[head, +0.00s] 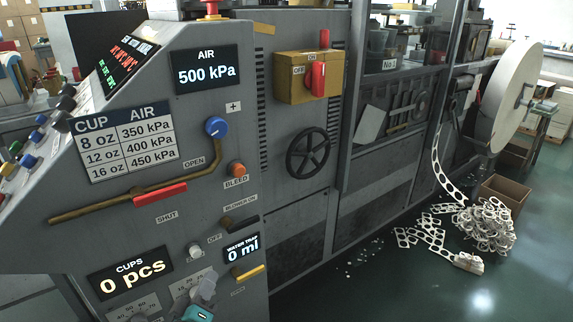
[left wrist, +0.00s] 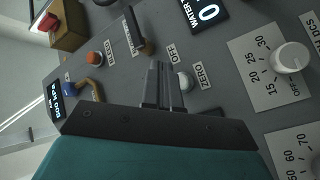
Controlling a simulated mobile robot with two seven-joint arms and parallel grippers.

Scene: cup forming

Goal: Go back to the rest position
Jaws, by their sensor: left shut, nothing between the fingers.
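My left gripper (head: 207,284) shows at the bottom of the head view, with grey fingers and a teal body, in front of the lower control panel. In the left wrist view its two fingers (left wrist: 163,84) are together with nothing between them. A small pale button (left wrist: 185,81) by the OFF and ZERO labels lies just right of the fingertips in that view; whether they touch it I cannot tell. It also shows in the head view (head: 195,250). The gripper hides part of the lower dial plates. My right gripper is not in view.
The grey machine panel holds an air display (head: 206,69) reading 500 kPa, a cup display (head: 130,276) reading 0 pcs, a blue knob (head: 216,127) and an orange bleed button (head: 237,169). A white dial (left wrist: 291,57) sticks out. Scrap webbing (head: 484,226) lies on the floor at right.

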